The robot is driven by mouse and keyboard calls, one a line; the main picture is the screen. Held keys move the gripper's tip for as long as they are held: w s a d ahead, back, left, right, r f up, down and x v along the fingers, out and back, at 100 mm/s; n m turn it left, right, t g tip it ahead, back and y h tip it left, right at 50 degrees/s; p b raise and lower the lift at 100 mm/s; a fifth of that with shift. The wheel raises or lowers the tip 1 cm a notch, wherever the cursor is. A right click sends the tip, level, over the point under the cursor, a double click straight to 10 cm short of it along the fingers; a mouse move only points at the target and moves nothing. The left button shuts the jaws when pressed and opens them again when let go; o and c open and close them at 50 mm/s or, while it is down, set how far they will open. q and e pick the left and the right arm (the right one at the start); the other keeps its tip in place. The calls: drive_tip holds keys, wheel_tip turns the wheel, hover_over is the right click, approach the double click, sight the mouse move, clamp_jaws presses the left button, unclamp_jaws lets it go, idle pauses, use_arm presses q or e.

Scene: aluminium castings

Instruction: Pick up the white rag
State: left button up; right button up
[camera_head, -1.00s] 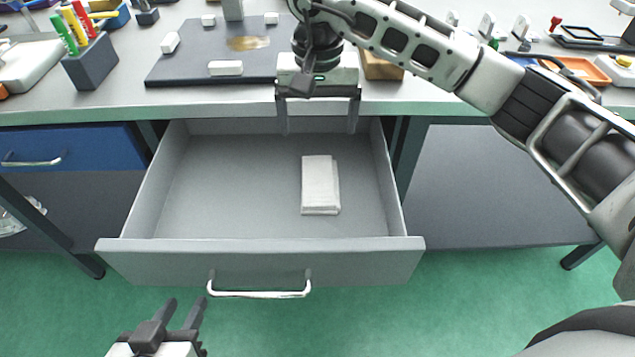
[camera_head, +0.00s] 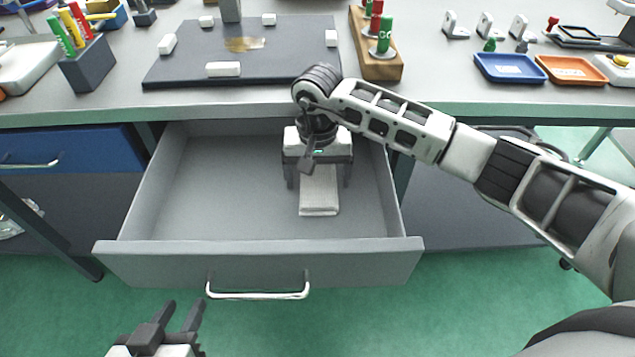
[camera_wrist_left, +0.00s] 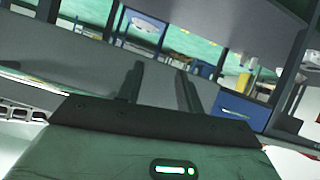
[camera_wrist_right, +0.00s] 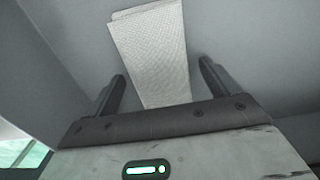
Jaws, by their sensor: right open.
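The white rag (camera_head: 319,200) lies folded flat on the floor of the open grey drawer (camera_head: 220,190), right of its middle. My right gripper (camera_head: 318,184) is over the rag's far part and hides it in the head view. In the right wrist view the rag (camera_wrist_right: 152,50) lies between and beyond the two spread fingers (camera_wrist_right: 160,88), and neither finger touches it visibly. My left gripper (camera_head: 178,314) is in front of the drawer at the lower left, fingers apart and empty. Its fingers also show apart in the left wrist view (camera_wrist_left: 160,85).
The drawer's front wall with its handle (camera_head: 258,294) and its side walls surround the rag. The left half of the drawer is empty.

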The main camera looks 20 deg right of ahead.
sight(315, 179)
drive_tip(key=c, duration=1.1)
drive_tip(key=shift+o, duration=0.2)
drive_tip(key=shift+r, duration=0.5)
drive_tip(key=r, duration=0.2)
drive_tip(key=shift+a+r, duration=0.25)
drive_tip(key=shift+r, duration=0.15)
drive_tip(key=s+a+r, duration=0.3)
drive_tip(key=a+r, duration=0.6)
drive_tip(key=a, duration=0.4)
drive_tip(key=shift+s, duration=0.2)
drive_tip(key=shift+o, duration=0.4)
drive_tip(key=shift+r, duration=0.1)
